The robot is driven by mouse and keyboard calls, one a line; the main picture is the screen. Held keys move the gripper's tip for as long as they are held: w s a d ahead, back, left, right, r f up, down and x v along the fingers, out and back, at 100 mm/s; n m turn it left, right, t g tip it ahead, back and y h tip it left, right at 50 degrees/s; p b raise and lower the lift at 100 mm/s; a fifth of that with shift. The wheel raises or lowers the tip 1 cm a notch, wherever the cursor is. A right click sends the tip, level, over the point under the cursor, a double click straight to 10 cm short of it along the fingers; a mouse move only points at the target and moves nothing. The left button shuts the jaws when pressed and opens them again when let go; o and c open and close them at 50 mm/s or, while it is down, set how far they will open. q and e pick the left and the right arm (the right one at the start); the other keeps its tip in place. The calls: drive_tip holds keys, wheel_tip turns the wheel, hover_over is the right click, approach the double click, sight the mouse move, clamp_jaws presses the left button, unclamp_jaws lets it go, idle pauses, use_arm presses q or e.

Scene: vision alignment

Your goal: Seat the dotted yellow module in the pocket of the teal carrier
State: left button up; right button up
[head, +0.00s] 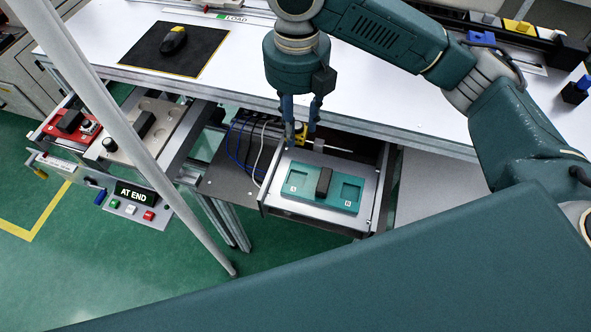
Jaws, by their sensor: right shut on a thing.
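The teal carrier (346,205) lies on a pulled-out metal tray below the front edge of the white bench. It has a recessed, empty-looking pocket on each side of a black upright grip, with small white labels near its front corners. My right gripper (300,128) points down behind the carrier, near the bench edge. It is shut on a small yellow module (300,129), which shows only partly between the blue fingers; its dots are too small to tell. The module appears apart from the carrier. My left gripper is not in view.
Cables (243,148) run behind the carrier tray (278,206). A black mat (205,53) with a yellow-black object (173,39) lies on the white bench (235,82). An "AT END" button panel (134,197) and a red unit (70,122) stand at left. Blue and yellow pieces line the back right.

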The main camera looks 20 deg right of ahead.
wheel_tip(320, 180, down, 18)
drive_tip(key=shift+f+p, duration=0.1)
drive_tip(key=shift+p, duration=0.95)
drive_tip(key=shift+s+f, duration=0.1)
drive_tip(key=o, duration=1.1)
wheel_tip(320, 180, up, 12)
drive_tip(key=shift+r+b, duration=0.15)
drive_tip(key=shift+b, duration=0.9)
